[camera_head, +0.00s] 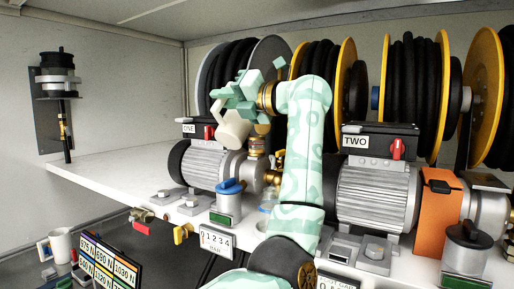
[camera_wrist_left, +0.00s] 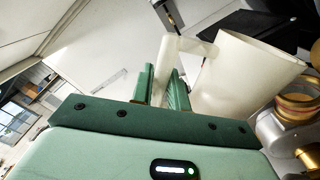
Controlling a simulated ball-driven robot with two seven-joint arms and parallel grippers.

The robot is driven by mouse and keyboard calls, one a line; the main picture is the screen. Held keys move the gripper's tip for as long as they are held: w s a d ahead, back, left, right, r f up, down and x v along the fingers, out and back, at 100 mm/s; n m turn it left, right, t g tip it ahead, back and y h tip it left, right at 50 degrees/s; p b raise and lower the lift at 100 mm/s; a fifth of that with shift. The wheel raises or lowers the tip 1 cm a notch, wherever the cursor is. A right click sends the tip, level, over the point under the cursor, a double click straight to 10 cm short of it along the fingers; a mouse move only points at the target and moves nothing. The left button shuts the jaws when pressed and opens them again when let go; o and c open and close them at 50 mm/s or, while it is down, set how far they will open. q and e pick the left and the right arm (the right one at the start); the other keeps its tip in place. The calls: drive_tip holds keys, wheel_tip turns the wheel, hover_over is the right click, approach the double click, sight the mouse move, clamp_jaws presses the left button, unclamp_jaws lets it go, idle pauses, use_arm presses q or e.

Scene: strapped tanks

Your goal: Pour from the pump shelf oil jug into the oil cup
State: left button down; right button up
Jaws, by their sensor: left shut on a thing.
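The cream oil jug (camera_head: 232,131) hangs tilted from my left gripper (camera_head: 240,92), above pump ONE. In the left wrist view the gripper's green fingers (camera_wrist_left: 168,88) are shut on the handle of the jug (camera_wrist_left: 250,75), whose wide mouth faces the upper right. A small amber vessel with brass bands, which looks like the oil cup (camera_head: 256,146), sits just right of and below the jug. It seems to show at the right edge of the left wrist view (camera_wrist_left: 300,106), apart from the jug. I cannot see any oil flowing. My right gripper is out of view.
Pump ONE (camera_head: 212,167) and pump TWO (camera_head: 376,192) stand on the white shelf (camera_head: 110,171), with hose reels (camera_head: 410,85) behind. A blue-topped canister (camera_head: 229,201) is close in front. A white mug (camera_head: 61,243) is at lower left. The shelf's left part is clear.

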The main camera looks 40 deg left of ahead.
use_arm(q)
drive_tip(key=shift+w+r+m, duration=0.25)
drive_tip(key=shift+r+m, duration=0.25)
drive_tip(key=shift+r, duration=0.15)
idle(0.5)
drive_tip(key=shift+w+r+m, duration=0.3)
drive_tip(key=shift+r+m, duration=0.2)
drive_tip(key=shift+r, duration=0.1)
idle(6.2)
